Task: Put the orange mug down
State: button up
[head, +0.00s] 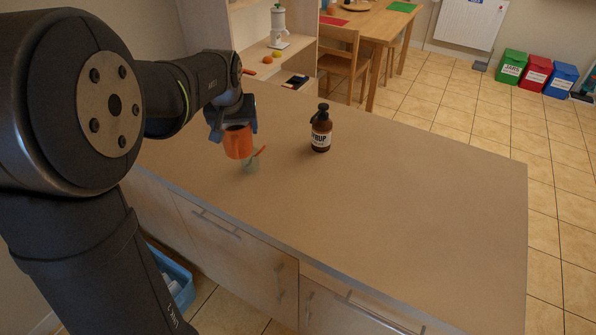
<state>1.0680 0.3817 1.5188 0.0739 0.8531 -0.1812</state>
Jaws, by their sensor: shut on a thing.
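The orange mug (238,143) is at the left part of the counter in the head view, upright as far as I can see. My gripper (233,122) comes from above and is shut on it, with its fingers at the mug's upper part. A pale green, see-through cup (250,164) shows just below and to the right of the mug, partly hidden by it. A thin orange-red piece (259,151) sticks out above the green cup; I cannot tell what it belongs to. I cannot tell whether the mug touches the cup or the counter.
A brown syrup bottle (321,130) with a black pump stands right of the mug. The counter (400,210) is clear to the right and front. A shelf unit (275,45) stands beyond the counter's far edge.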

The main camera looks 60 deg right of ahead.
jog(key=s+d+m+g+h, duration=0.1)
jog(key=s+d+m, duration=0.3)
jog(key=s, duration=0.7)
jog(key=s+d+m+g, duration=0.25)
jog(key=s+d, duration=0.25)
jog(key=s, duration=0.6)
jog(key=shift+m+t, duration=0.35)
jog(key=shift+m, duration=0.1)
jog(key=shift+w+d+f, duration=0.45)
jog(key=shift+w+f, duration=1.3)
jog(key=shift+f, duration=0.15)
jog(key=shift+w+d+f, duration=0.45)
jog(key=shift+w+f, duration=1.3)
jog(key=shift+f, duration=0.15)
jog(key=shift+w+d+f, duration=0.45)
jog(key=shift+w+f, duration=1.3)
jog(key=shift+f, duration=0.15)
jog(key=shift+f, duration=0.15)
jog(key=o, duration=1.3)
jog(key=shift+o, duration=0.2)
jog(key=v, duration=1.2)
